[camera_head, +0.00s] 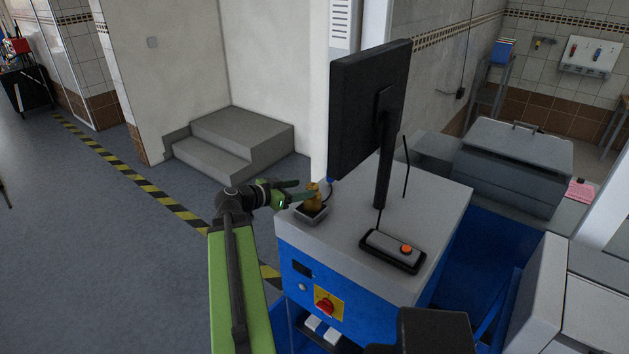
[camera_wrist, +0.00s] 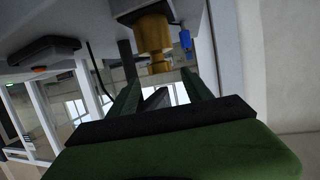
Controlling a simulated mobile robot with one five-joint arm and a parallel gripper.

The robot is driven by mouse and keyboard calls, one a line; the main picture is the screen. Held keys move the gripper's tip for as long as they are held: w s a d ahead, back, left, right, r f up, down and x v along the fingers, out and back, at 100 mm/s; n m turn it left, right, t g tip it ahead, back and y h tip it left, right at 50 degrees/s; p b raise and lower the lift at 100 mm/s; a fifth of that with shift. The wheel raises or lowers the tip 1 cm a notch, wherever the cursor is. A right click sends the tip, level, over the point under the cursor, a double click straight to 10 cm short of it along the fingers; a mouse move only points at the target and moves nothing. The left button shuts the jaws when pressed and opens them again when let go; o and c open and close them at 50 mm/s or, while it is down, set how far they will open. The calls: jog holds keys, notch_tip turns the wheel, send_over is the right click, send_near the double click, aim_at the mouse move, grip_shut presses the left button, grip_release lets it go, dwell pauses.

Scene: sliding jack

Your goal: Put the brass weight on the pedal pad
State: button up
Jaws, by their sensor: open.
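Two small white pads (camera_head: 322,331) show low at the cabinet front; I cannot tell whether one is the pedal pad.
The blue cabinet (camera_head: 370,315) has a grey top (camera_head: 350,225) carrying a monitor (camera_head: 370,105) and a box with an orange button (camera_head: 392,250). A red switch (camera_head: 325,305) is on its front. Grey steps (camera_head: 228,145) stand behind left. Open floor (camera_head: 90,250) lies left.

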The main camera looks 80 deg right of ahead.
jog(key=v, duration=0.3)
jog(key=shift+w+a+r+p, duration=0.1)
jog(key=shift+w+a+p, duration=0.1)
jog(key=shift+p, duration=0.1)
